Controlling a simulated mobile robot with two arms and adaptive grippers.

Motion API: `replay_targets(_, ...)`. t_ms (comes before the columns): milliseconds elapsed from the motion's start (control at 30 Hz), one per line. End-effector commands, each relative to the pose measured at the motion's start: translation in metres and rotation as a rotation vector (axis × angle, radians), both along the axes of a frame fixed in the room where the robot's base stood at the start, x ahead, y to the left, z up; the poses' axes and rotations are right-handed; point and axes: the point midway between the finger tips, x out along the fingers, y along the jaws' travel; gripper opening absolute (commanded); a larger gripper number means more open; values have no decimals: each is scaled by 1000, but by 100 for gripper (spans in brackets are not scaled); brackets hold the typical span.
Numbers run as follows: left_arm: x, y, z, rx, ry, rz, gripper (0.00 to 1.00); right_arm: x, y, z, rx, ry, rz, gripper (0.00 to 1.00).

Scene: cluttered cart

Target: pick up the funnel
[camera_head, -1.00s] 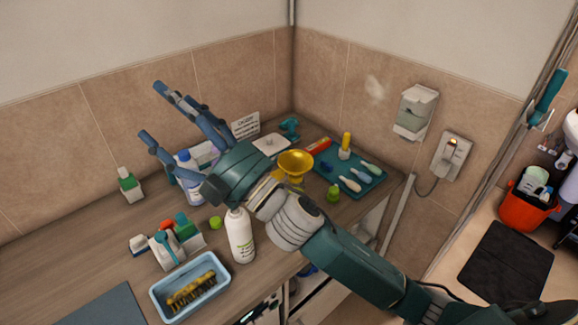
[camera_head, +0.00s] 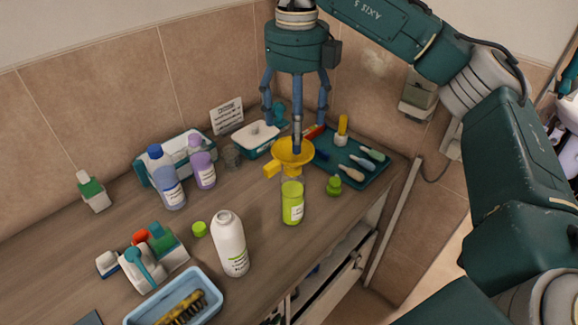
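The yellow funnel (camera_head: 286,161) is wide side up, with a tab toward the left. It is directly above or behind a clear bottle of green liquid (camera_head: 292,205); I cannot tell whether its spout is in the bottle's neck. My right gripper (camera_head: 297,125) comes down from above with its blue fingers spread and pointing down. One finger's tip overlaps the funnel's bowl; the other two are to either side, higher in the picture. I cannot tell whether any finger touches it. My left gripper is not in view.
A white bottle (camera_head: 230,245) stands front left of the funnel. A teal tray (camera_head: 372,178) with brushes and a green-capped item (camera_head: 334,186) lie to the right. Blue (camera_head: 166,178) and purple (camera_head: 202,164) bottles stand left. A blue tub (camera_head: 205,292) is at the front.

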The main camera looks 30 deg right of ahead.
Motion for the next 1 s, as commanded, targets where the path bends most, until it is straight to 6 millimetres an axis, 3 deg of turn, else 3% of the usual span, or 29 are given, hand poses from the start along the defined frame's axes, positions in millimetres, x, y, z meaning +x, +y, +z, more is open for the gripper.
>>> replay_targets(67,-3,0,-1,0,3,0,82,-1,0,-16,1,6,2,79)
replay_targets(433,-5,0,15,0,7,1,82,1,1,-50,3,4,4,79)
replay_targets(700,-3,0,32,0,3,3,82,4,2,-88,4,3,4,79)
replay_targets(1000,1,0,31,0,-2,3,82,5,3,-95,4,0,5,79)
